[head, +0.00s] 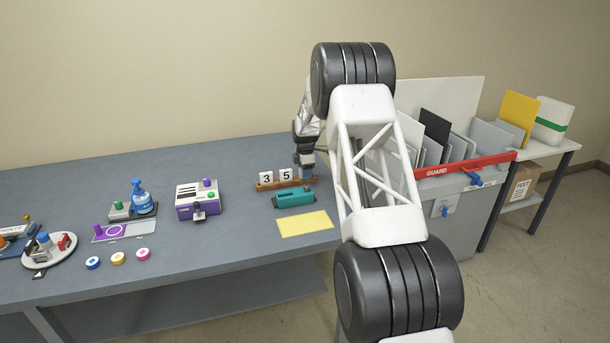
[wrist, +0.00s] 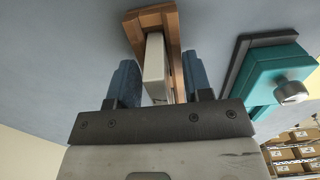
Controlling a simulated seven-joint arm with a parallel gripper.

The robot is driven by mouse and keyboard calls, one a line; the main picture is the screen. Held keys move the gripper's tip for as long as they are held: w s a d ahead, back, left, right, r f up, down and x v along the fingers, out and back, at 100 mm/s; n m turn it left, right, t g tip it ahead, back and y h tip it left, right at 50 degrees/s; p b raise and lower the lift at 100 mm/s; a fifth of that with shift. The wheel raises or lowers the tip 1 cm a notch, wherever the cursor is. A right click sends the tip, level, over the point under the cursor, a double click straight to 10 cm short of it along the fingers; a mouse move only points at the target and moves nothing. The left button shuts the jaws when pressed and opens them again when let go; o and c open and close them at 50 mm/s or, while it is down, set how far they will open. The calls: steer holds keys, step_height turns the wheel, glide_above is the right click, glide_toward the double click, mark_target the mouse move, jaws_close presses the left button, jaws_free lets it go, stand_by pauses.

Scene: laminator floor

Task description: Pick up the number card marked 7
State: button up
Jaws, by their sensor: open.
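A wooden card rack (head: 262,187) stands on the table in the head view, with white cards marked 3 (head: 266,178) and 5 (head: 286,175) upright in it. My gripper (head: 307,174) is over the right end of the rack and hides what stands there. In the wrist view, my gripper (wrist: 159,80) is open, its blue fingers on either side of a white card (wrist: 154,70) in the wooden rack (wrist: 130,27). The card's face is turned from this view, so I cannot read its number. No 7 is visible in either view.
A teal device (head: 295,197) stands just in front of the rack; it also shows right of my gripper in the wrist view (wrist: 275,72). A yellow sheet (head: 305,223) lies nearer the table edge. A purple machine (head: 198,200) stands left. A red guard bar (head: 465,165) is at right.

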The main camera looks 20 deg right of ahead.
stand_by(0.4)
jaws_close()
steer(key=shift+r, duration=0.1)
steer(key=shift+r, duration=4.95)
steer(key=shift+a, duration=0.1)
